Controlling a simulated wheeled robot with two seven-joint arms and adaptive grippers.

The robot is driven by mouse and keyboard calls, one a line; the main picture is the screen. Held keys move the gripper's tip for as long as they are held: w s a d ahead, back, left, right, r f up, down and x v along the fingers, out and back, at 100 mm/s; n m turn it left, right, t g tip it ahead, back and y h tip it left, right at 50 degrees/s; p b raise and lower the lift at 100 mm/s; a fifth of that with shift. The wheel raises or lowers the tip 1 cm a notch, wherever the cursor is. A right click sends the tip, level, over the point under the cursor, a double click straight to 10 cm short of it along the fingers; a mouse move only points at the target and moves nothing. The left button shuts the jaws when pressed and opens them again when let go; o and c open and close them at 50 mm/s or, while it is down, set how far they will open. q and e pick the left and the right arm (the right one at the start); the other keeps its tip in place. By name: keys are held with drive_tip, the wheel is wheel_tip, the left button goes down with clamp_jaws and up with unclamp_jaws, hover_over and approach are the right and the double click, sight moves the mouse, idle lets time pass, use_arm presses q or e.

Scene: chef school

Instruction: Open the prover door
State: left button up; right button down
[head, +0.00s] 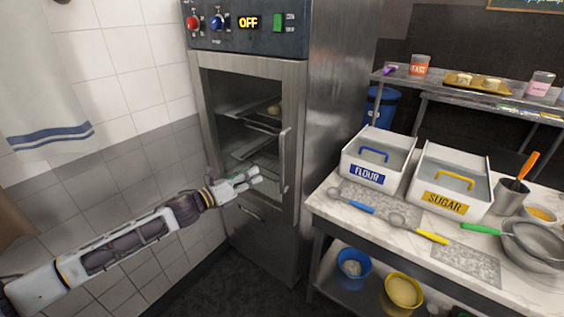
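The prover (335,120) is a tall steel cabinet in the middle of the head view, with a control panel on top reading OFF. Its glass-fronted door (292,85) looks shut, with a vertical handle (285,160) on its right side. Racks and a pale round item show through the glass. My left gripper (254,176) reaches in from the left, in front of the lower part of the door and to the left of the handle. Its fingers look spread apart with nothing between them. My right gripper is not in view.
A marble-topped table (340,208) stands right of the prover, holding a flour bin (350,172), a sugar bin (425,199), scoops and a metal bowl. Blue and yellow buckets sit on its lower shelf. The tiled wall is on the left. Dark floor shows in front of the prover.

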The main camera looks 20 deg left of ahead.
use_arm(q)
drive_tip(key=m, duration=0.6)
drive_tip(key=shift+s+d+r, duration=0.15)
drive_tip(key=shift+d, duration=0.05)
drive_tip(key=shift+w+d, duration=0.15)
drive_tip(key=shift+w, duration=0.1)
drive_tip(key=p+x, duration=0.3)
drive_tip(key=x, duration=1)
drive_tip(key=shift+d+p, duration=0.25)
drive_tip(key=shift+p, duration=0.1)
idle(1.2)
drive_tip(key=shift+r, duration=0.1)
